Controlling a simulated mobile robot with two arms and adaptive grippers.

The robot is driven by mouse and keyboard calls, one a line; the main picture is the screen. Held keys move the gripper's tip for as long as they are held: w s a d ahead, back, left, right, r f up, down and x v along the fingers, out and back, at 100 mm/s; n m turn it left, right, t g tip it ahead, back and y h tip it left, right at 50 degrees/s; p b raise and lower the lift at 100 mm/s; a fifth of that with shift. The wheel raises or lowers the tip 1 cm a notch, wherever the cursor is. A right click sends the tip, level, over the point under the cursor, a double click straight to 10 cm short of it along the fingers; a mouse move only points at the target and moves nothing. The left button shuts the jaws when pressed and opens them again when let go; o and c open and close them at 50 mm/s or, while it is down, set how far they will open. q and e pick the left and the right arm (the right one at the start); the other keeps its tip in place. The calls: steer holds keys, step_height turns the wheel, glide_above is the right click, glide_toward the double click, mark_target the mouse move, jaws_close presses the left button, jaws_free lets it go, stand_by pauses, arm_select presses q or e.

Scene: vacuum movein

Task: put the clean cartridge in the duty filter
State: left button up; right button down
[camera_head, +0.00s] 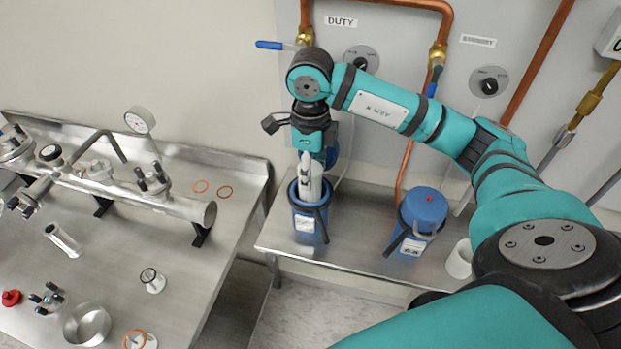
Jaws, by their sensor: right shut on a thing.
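The duty filter (308,222) is an open blue housing with a dark strap and white label, standing on the metal shelf below the DUTY sign (341,21). My right gripper (311,165) points down over its mouth and is shut on a pale cartridge (312,187). The cartridge is upright, with its lower part inside the housing's rim. The housing wall hides its lower end, so I cannot tell how deep it sits. My left gripper is not in view.
A second blue filter (425,208), closed with a lid, stands to the right on the shelf (352,250). A white cylinder (459,260) stands near it. Copper pipes and a blue-handled valve (270,45) are behind. A steel bench (190,270) with pipework and loose parts is at left.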

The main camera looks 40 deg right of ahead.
step_height(320, 180, down, 4)
steer(key=shift+r+p, duration=0.1)
steer(key=shift+p, duration=0.2)
steer(key=c, duration=1.1)
jaws_free()
steer(key=o, duration=0.5)
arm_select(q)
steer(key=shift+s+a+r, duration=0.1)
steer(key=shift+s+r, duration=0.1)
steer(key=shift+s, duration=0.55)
